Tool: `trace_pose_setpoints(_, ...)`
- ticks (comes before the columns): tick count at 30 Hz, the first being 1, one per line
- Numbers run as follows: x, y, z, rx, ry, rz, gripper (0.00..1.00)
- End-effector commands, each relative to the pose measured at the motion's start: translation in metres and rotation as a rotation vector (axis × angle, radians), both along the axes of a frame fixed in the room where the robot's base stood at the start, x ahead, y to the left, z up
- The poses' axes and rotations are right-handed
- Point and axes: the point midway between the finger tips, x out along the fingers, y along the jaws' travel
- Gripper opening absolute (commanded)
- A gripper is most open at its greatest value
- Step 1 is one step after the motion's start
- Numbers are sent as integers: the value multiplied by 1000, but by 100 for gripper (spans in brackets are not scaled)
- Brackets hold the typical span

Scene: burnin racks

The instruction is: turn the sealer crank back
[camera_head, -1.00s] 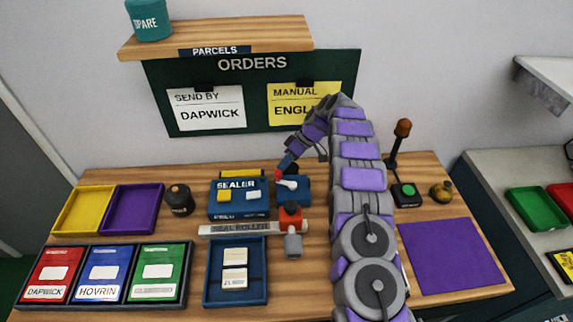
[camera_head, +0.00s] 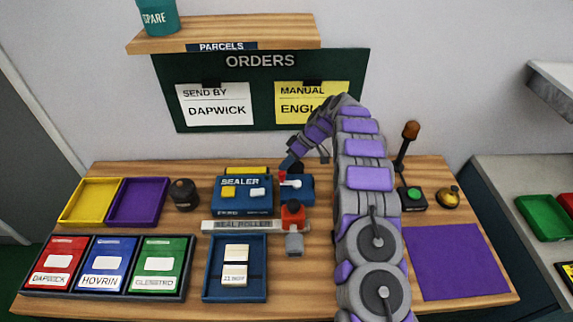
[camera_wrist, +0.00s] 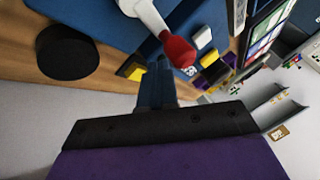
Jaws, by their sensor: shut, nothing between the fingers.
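The blue sealer (camera_head: 243,208) stands at the middle back of the table. Its crank has a white arm (camera_head: 292,184) and a red knob (camera_head: 282,176), on the blue block at its right. In the wrist view the red knob (camera_wrist: 179,51) and white arm (camera_wrist: 146,14) show close up. My gripper (camera_head: 288,166) hangs just behind and above the knob. Its blue fingers (camera_wrist: 160,68) are together and empty, pointing toward the crank beside the knob. Whether they touch the knob I cannot tell.
A seal roller bar (camera_head: 240,226) and a red-topped grey piece (camera_head: 293,220) lie in front of the sealer. A dark round pot (camera_head: 184,195) stands left. A lever (camera_head: 407,145) and green button (camera_head: 412,194) stand right. The purple mat (camera_head: 457,262) is bare.

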Motion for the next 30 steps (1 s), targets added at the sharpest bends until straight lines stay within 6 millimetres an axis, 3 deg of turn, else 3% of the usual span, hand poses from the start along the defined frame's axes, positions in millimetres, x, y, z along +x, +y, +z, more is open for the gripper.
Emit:
trace_pose_setpoints(11,1,-6,8,1,2,0,0)
trace_pose_setpoints(24,11,-56,72,0,-2,-1,0)
trace_pose_setpoints(30,14,-70,91,-1,-1,-1,0)
